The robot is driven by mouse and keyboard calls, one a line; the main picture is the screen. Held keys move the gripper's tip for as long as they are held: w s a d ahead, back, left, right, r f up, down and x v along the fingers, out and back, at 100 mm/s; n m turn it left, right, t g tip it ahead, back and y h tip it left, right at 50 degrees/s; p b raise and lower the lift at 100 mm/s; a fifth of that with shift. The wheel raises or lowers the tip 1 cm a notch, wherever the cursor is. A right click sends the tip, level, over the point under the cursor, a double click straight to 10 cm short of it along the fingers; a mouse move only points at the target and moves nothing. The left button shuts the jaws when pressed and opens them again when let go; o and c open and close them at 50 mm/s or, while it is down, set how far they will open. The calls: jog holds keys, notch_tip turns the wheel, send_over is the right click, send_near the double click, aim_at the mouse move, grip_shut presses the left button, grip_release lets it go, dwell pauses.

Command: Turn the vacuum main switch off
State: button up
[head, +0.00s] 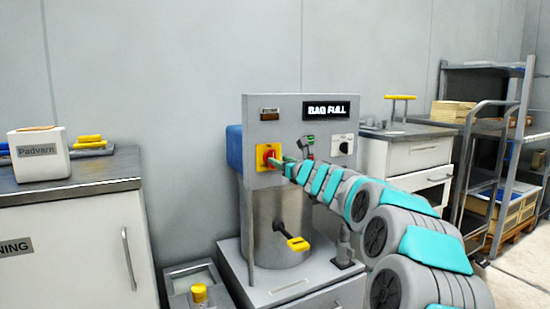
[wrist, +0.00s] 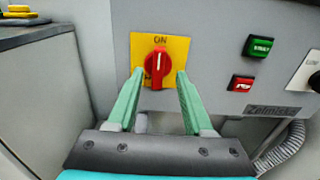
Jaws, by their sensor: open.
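The main switch is a red rotary knob (wrist: 156,68) on a yellow plate (wrist: 177,46) on the grey vacuum panel. The plate reads ON at the top, and the knob's white mark points up toward ON. In the head view the red knob (head: 268,156) shows just left of my gripper (head: 284,163). In the wrist view my gripper (wrist: 158,78) is open, its two green fingers on either side of the knob's lower part. I cannot tell whether the fingers touch the knob or the panel.
Green (wrist: 260,46) and red (wrist: 242,83) push buttons sit right of the switch. A "BAG FULL" sign (head: 326,111) is above, a black selector (head: 344,147) further right. A yellow-handled lever (head: 298,244) juts out below. Counters flank the machine.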

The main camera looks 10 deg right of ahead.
jog(key=shift+p+x, duration=0.4)
jog(key=shift+x, duration=1.25)
jog(key=shift+a, duration=0.1)
jog(key=shift+c, duration=0.3)
grip_shut()
